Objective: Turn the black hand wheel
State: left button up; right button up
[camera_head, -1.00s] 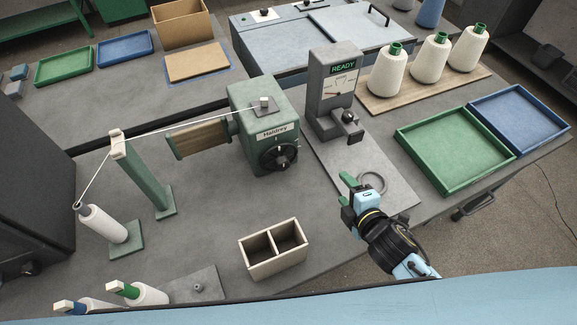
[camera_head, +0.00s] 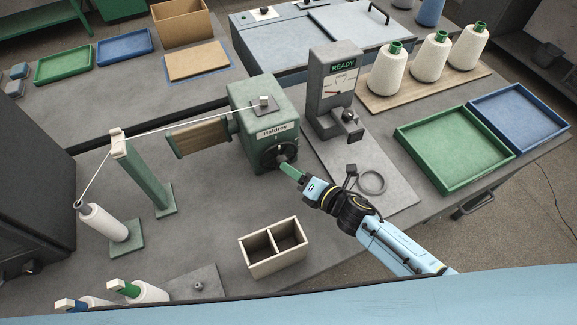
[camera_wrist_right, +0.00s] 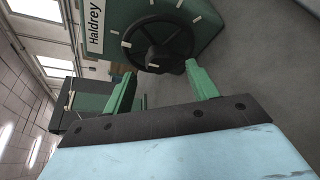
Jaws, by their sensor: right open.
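The black hand wheel (camera_head: 275,155) is on the front of the green Haldrey winder (camera_head: 256,105). In the head view its lower right part is hidden by my right gripper (camera_head: 286,165). In the right wrist view the wheel (camera_wrist_right: 158,47), with its spokes and hub, lies just beyond the fingertips. My right gripper's two green fingers (camera_wrist_right: 158,80) are open and apart, one towards each side of the wheel, with nothing between them. I cannot tell whether they touch the wheel. My left gripper is not in view.
A two-compartment box (camera_head: 273,249) stands on the bench below the winder. The READY gauge stand (camera_head: 334,85) rises to the right, with a grey ring (camera_head: 372,182) on its plate. A yarn post (camera_head: 148,175) stands left, its thread running to the winder.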

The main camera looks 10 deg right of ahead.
aim_at(281, 160)
jog(key=shift+x, duration=1.75)
jog(key=c, duration=1)
jog(key=shift+f+m+t+y+b, duration=0.15)
jog(key=shift+m+y+b, duration=0.2)
jog(key=shift+m+b, duration=0.5)
jog(key=shift+f+m+t+y+b, duration=0.15)
jog(key=shift+m+y+b, duration=0.3)
jog(key=shift+b, duration=0.6)
jog(key=shift+d+m+t+y+b, duration=0.1)
jog(key=shift+m+t+y+b, duration=0.25)
jog(key=shift+m+b, duration=1.15)
jog(key=o, duration=1)
